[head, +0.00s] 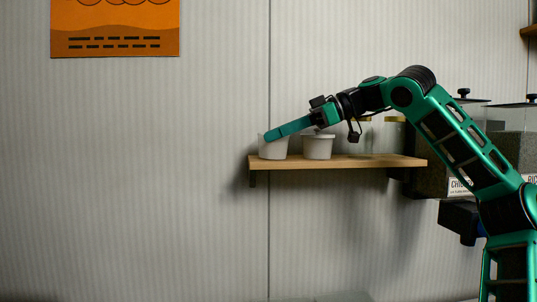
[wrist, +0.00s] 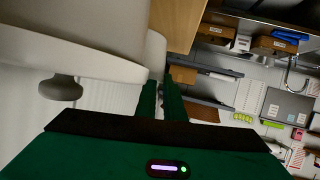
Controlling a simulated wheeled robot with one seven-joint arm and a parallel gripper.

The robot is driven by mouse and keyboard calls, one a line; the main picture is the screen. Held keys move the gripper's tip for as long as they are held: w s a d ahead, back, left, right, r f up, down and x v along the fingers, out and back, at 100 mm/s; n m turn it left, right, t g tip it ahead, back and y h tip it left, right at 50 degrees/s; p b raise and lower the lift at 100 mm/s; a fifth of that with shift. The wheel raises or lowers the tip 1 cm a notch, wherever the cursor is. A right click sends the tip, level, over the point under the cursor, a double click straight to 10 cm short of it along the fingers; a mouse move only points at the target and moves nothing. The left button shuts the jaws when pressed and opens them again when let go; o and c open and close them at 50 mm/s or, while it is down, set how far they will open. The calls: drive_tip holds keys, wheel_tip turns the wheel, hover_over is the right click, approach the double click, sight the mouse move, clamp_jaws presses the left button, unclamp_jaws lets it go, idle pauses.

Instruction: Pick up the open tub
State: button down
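The open tub (head: 273,151) is white and stands upright at the left end of a wooden shelf. My gripper (head: 269,138) reaches down to its rim from the upper right. In the wrist view my gripper (wrist: 160,82) has its two fingers close together, with a strip of the open tub's white wall (wrist: 154,52) between the tips. The fingers look shut on that wall. The inside of the tub is hidden. A second white tub (head: 318,149), with a wider rim on top, stands just right of it, under my wrist.
The wooden shelf (head: 335,163) is narrow, and its left end is close to the open tub. Jars with yellowish lids (head: 394,120) stand farther right, behind my arm. Dark bins (head: 516,148) are at the far right. The wall left of the shelf is clear below an orange poster (head: 115,25).

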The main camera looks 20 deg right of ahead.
drive_tip(key=shift+r, duration=0.15)
idle(0.4)
drive_tip(key=shift+r, duration=0.2)
drive_tip(key=s+r, duration=1)
drive_tip(key=s, duration=0.1)
drive_tip(key=shift+s+d+r, duration=0.15)
drive_tip(key=shift+s+d, duration=0.05)
drive_tip(key=shift+s, duration=0.15)
